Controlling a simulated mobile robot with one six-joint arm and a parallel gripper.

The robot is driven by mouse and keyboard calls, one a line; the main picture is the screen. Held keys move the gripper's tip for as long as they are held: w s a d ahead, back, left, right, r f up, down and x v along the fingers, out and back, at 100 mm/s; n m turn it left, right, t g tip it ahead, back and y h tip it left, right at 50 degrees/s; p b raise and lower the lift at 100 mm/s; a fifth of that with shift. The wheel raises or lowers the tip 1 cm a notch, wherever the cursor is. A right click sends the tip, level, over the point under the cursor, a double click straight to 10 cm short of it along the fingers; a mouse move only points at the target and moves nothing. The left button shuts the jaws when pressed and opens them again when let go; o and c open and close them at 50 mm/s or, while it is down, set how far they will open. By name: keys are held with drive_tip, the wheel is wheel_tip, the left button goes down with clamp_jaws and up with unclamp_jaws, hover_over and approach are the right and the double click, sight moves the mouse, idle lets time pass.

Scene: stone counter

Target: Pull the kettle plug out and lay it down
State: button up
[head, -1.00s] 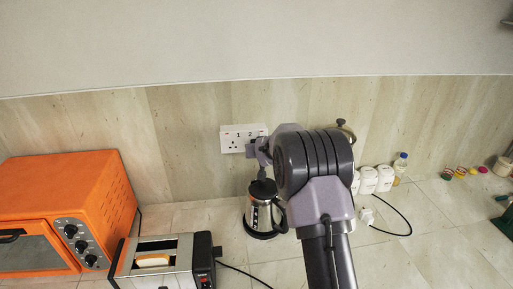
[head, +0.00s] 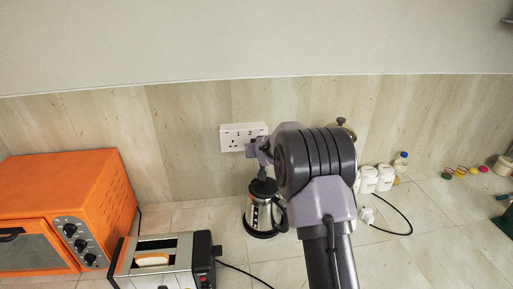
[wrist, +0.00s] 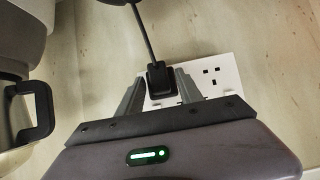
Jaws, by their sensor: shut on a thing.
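My gripper (head: 256,148) is at the right half of the white double wall socket (head: 231,143), by the number 2. In the wrist view my gripper (wrist: 159,88) is shut on a black plug (wrist: 160,80), a finger on each side. The plug is in front of the socket plate (wrist: 226,75); whether its pins are still in the holes is hidden. A black cord (wrist: 143,36) runs from the plug.
A steel toaster (head: 170,262) with bread and an orange oven (head: 75,190) stand at left. White canisters (head: 377,179), a bottle (head: 400,164) and a white plug (head: 367,215) with a black cord are at right. The right-front counter (head: 425,255) is clear.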

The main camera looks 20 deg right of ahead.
drive_tip(key=shift+s+a+b, duration=0.25)
drive_tip(key=shift+s+b, duration=0.9)
drive_tip(key=shift+s, duration=0.05)
drive_tip(key=shift+s+a+f+b, duration=0.1)
drive_tip(key=shift+s+f+b, duration=0.05)
drive_tip(key=shift+s+b, duration=0.55)
drive_tip(key=shift+s+a+r+b, duration=0.1)
drive_tip(key=shift+s+a+b, duration=0.05)
drive_tip(key=shift+s+b, duration=0.4)
drive_tip(key=shift+s+a+r+b, duration=0.15)
drive_tip(key=shift+s+b, duration=0.15)
drive_tip(key=shift+s, duration=0.45)
drive_tip(key=shift+a+f, duration=0.1)
drive_tip(key=shift+f, duration=0.05)
